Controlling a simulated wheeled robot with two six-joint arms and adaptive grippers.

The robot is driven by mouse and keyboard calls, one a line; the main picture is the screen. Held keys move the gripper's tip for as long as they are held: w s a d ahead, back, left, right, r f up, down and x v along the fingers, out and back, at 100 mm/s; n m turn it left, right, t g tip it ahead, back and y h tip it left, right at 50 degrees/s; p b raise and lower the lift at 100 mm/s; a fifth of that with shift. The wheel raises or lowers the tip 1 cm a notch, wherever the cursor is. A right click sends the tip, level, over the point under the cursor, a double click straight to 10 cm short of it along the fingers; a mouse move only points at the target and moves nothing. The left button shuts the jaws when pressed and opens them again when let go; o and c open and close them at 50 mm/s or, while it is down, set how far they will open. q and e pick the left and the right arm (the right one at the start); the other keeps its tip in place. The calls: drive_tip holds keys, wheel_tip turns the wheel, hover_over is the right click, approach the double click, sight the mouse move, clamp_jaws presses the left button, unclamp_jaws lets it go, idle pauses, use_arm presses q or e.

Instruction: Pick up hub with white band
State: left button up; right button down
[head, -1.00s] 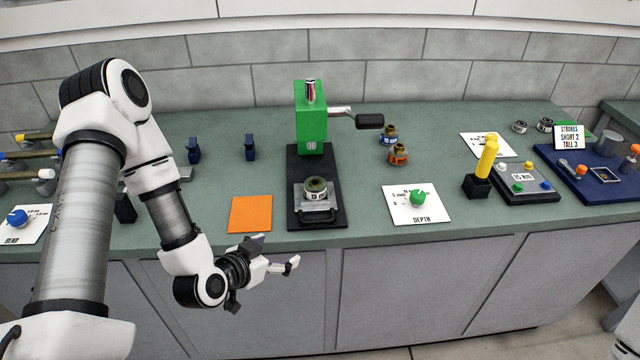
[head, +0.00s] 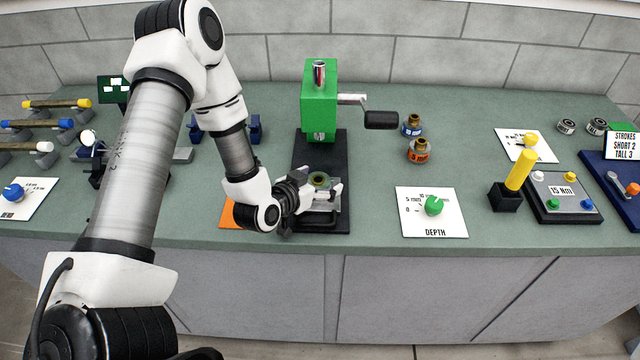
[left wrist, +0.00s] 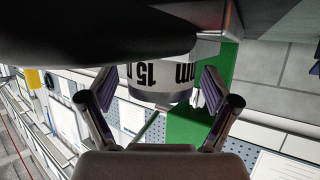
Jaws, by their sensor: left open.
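The hub with the white band (left wrist: 160,75) shows in the left wrist view, its band printed "15 mm", between the two fingers of my left gripper (left wrist: 155,95). The fingers stand apart on either side of it, and I see no clear contact. In the head view the hub (head: 319,180) sits in the fixture at the foot of the green press (head: 319,105), its top ring showing. My left gripper (head: 325,192) reaches in from the left and covers the hub's band there. My right gripper is not in view.
The press lever (head: 380,119) sticks out to the right above the bench. Two small hubs, blue-banded (head: 412,126) and orange-banded (head: 419,151), stand right of the press. The depth card (head: 432,213) lies in front of them. An orange mat (head: 229,212) is partly under my left arm.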

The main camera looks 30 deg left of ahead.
use_arm(q)
drive_tip(key=shift+s+r, duration=0.2)
drive_tip(key=shift+s, duration=0.2)
drive_tip(key=c, duration=0.5)
drive_tip(key=shift+w, duration=0.1)
clamp_jaws()
